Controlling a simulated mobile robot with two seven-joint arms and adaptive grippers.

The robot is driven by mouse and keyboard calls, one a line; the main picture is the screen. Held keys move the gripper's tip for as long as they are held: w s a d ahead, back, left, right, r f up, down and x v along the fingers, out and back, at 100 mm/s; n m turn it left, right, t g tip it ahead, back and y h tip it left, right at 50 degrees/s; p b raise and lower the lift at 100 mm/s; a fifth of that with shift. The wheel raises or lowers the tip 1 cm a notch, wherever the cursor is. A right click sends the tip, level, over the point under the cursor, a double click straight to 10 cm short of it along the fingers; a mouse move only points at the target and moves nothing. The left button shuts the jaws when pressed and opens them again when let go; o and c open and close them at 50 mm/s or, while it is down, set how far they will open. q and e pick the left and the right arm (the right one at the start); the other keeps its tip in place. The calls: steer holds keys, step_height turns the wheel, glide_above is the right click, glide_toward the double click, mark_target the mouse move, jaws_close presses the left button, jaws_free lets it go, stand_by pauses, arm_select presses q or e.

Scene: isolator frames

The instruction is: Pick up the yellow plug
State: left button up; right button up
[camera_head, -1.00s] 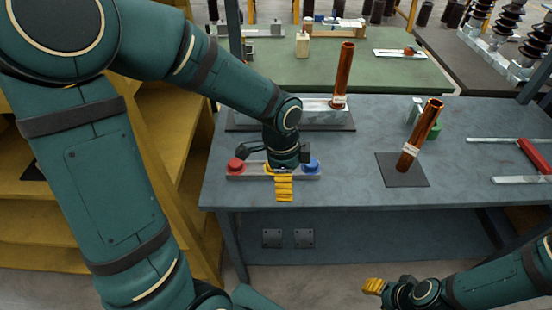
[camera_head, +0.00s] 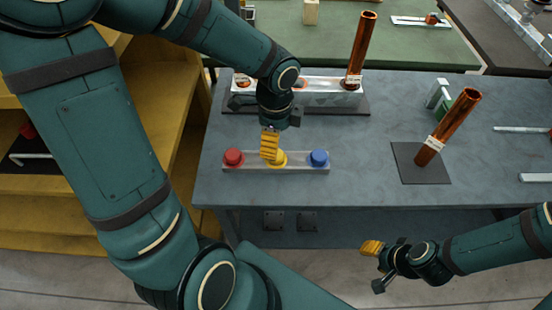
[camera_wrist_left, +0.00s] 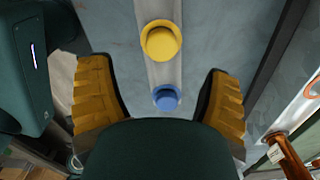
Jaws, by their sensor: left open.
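The yellow plug (camera_head: 279,158) sits in the middle of a light grey strip (camera_head: 250,167) on the table, between a red plug (camera_head: 233,157) and a blue plug (camera_head: 318,158). In the left wrist view the yellow plug (camera_wrist_left: 161,41) lies ahead of the spread fingers, with the blue plug (camera_wrist_left: 166,97) nearer the palm. My left gripper (camera_head: 270,146) is open and empty, close to the yellow plug and partly in front of it in the head view. My right gripper (camera_head: 372,248) is in front of the table, away from the plugs; its finger gap does not show clearly.
A copper tube (camera_head: 448,127) leans on a dark square plate (camera_head: 408,168) to the right. Behind my left gripper, a metal block with another copper tube (camera_head: 362,48) stands on a dark plate.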

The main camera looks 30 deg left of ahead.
mark_target(276, 160)
arm_select(q)
step_height(276, 160, down, 2)
steer(key=shift+f, duration=0.25)
step_height(276, 160, down, 5)
steer(key=b, duration=0.2)
steer(key=shift+a+f+b, duration=0.1)
steer(key=shift+a+b, duration=0.05)
steer(key=shift+b, duration=0.2)
steer(key=c, duration=1.1)
